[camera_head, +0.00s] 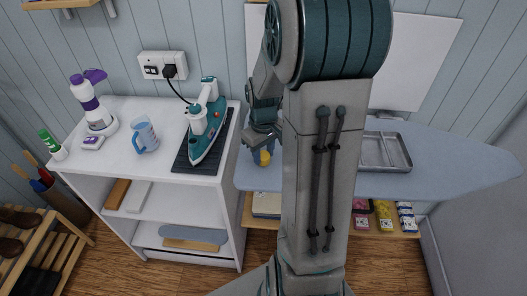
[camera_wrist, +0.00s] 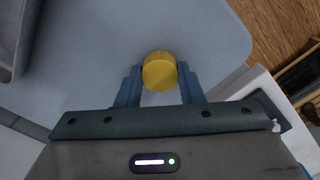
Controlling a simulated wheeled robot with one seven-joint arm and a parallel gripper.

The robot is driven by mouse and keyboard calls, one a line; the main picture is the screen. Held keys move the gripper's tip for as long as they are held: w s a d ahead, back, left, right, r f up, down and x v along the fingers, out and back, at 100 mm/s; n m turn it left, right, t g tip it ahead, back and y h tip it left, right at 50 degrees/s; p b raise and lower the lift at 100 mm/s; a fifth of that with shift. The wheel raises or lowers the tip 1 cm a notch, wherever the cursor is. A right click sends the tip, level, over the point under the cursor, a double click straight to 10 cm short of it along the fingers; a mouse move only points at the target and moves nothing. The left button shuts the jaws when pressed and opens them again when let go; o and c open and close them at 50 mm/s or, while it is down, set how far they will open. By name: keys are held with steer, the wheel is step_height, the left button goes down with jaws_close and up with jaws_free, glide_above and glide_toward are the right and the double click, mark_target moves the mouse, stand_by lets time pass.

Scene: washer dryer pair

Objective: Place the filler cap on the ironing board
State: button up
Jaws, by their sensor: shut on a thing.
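The filler cap (camera_wrist: 159,71) is a round yellow disc between the two blue fingertips of my gripper (camera_wrist: 160,88) in the wrist view. My gripper is shut on it. In the head view the yellow cap (camera_head: 265,158) shows at the end of my gripper (camera_head: 262,155), over the left end of the blue-grey ironing board (camera_head: 440,160). The board (camera_wrist: 95,65) fills most of the wrist view behind the cap. I cannot tell whether the cap touches the board or hangs just above it. My arm hides the middle of the board.
A metal tray (camera_head: 385,152) lies on the board, right of my arm. A teal iron (camera_head: 207,125) on a dark mat, a blue jug (camera_head: 145,136) and a purple-and-white bottle (camera_head: 85,97) stand on the white cabinet (camera_head: 110,158) at left. The board's right end is clear.

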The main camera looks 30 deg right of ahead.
mark_target(263, 155)
steer(key=o, duration=1.1)
steer(key=shift+f, duration=0.1)
step_height(263, 155, up, 11)
steer(key=s+a+t, duration=0.1)
steer(key=s+a, duration=0.3)
steer(key=s+a+r+m+t, duration=0.1)
steer(key=s+a, duration=0.3)
steer(key=s+a+r+m+t, duration=0.1)
steer(key=s+a, duration=0.3)
steer(key=shift+s+a+r, duration=0.1)
steer(key=shift+s+r, duration=0.1)
steer(key=shift+s, duration=0.05)
